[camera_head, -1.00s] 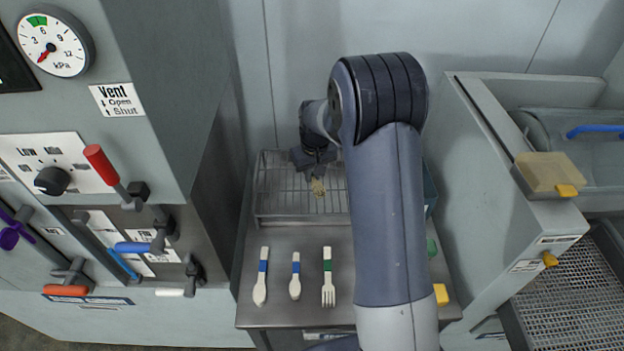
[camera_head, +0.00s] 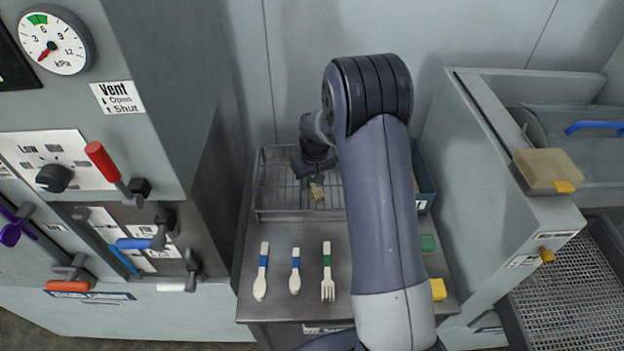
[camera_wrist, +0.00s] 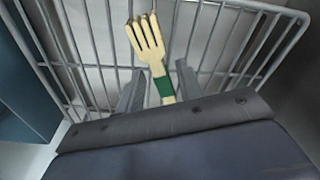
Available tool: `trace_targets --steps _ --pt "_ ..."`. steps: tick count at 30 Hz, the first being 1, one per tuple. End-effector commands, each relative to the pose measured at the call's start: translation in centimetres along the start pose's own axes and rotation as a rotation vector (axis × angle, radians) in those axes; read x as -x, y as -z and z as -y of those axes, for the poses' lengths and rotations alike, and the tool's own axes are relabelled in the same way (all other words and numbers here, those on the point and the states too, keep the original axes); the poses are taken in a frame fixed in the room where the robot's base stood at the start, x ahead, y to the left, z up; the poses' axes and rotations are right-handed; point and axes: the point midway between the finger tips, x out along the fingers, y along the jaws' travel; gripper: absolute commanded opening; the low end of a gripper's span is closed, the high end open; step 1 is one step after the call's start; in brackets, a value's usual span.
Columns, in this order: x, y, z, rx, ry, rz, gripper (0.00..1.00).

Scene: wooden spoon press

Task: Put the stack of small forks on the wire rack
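The stack of small forks (camera_wrist: 158,66), cream with a green band, lies on the wire rack (camera_wrist: 95,50), tines pointing away from my gripper in the wrist view. The head view shows its tines (camera_head: 318,192) over the front part of the rack (camera_head: 272,196). My gripper (camera_wrist: 158,80) is just above, with one finger on each side of the green-banded handle. A gap shows beside the left finger, so the fingers look open around the stack. The handle's end is hidden under my gripper's body.
A spoon (camera_head: 261,275), a smaller spoon (camera_head: 295,275) and a green-banded fork (camera_head: 327,275) lie on the metal table (camera_head: 290,312) before the rack. A blue bin (camera_head: 424,185) stands right of it. A tall control cabinet (camera_head: 160,90) borders the left.

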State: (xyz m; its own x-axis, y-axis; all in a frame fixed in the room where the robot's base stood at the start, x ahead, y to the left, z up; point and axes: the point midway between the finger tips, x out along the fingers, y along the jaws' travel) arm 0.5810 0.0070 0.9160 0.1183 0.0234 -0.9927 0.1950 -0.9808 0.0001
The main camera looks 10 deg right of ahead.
Motion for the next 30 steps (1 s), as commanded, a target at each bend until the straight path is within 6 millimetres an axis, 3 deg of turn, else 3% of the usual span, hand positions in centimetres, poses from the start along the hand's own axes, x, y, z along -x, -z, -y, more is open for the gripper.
trace_targets --steps 11,24,30 --pt "0.8 0.1 0.0 0.000 -0.001 -0.003 0.35" --pt "9.3 0.1 0.0 0.000 -0.001 -0.004 0.35" --pt "11.8 0.1 0.0 0.000 -0.001 -0.002 0.35"
